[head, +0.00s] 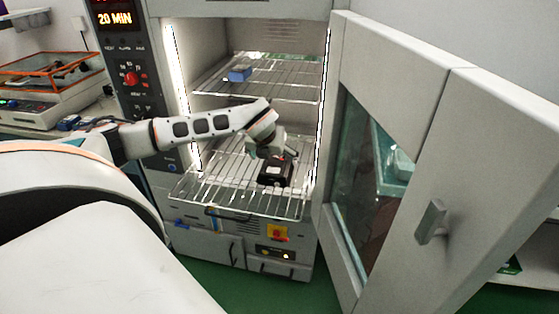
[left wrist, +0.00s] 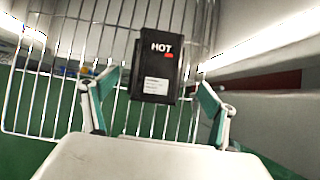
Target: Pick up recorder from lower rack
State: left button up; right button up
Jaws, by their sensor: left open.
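The recorder (head: 276,171) is a small black box on the lower wire rack (head: 215,194) inside the open chamber. In the left wrist view the recorder (left wrist: 158,68) shows the word HOT, a red mark and a white label. My left gripper (head: 272,151) is just above and behind the recorder in the head view. In the left wrist view the open fingers of my left gripper (left wrist: 155,95) stand on either side of the recorder's near end, with gaps at both sides. My right gripper is not in view.
The upper rack (head: 280,80) holds a blue box (head: 240,74). The chamber door (head: 400,130) stands open at the right. A control panel (head: 128,75) reading 20 MIN is left of the opening. A bench with an orange-framed device (head: 45,75) is at the far left.

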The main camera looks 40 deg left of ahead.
aim_at(276, 163)
pick_arm(q)
jog(key=shift+w+a, duration=0.2)
jog(key=shift+a, duration=0.1)
jog(key=shift+x, duration=1)
jog(key=x, duration=0.5)
jog(key=shift+f, duration=0.2)
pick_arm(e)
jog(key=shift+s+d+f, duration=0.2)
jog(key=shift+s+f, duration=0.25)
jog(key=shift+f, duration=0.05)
pick_arm(q)
jog(key=shift+r, duration=0.1)
jog(key=c, duration=1.7)
